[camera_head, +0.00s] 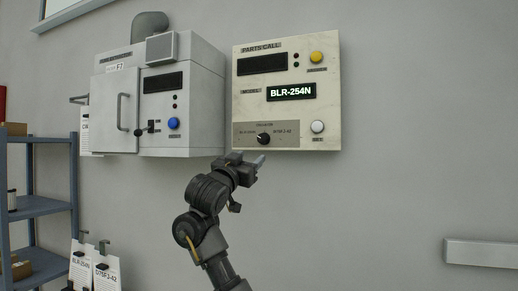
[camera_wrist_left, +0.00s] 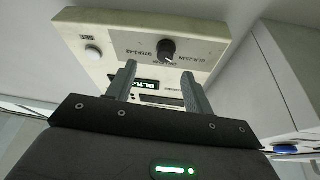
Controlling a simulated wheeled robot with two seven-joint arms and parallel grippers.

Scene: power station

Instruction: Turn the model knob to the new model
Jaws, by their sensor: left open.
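The model knob (camera_head: 264,139) is a small black round knob low on the cream PARTS CALL panel (camera_head: 325,100). The model display (camera_head: 291,92) reads BLR-254N. My left gripper (camera_head: 258,162) is just below the knob and apart from it. In the left wrist view, which shows the panel upside down, the knob (camera_wrist_left: 168,47) lies beyond the open, empty fingers (camera_wrist_left: 158,75). My right gripper is not in view.
A grey cabinet (camera_head: 205,90) with a handle, a lever and a blue button (camera_head: 173,123) hangs left of the panel. The panel has a yellow button (camera_head: 316,57) and a white button (camera_head: 317,127). A blue shelf (camera_head: 40,206) stands far left.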

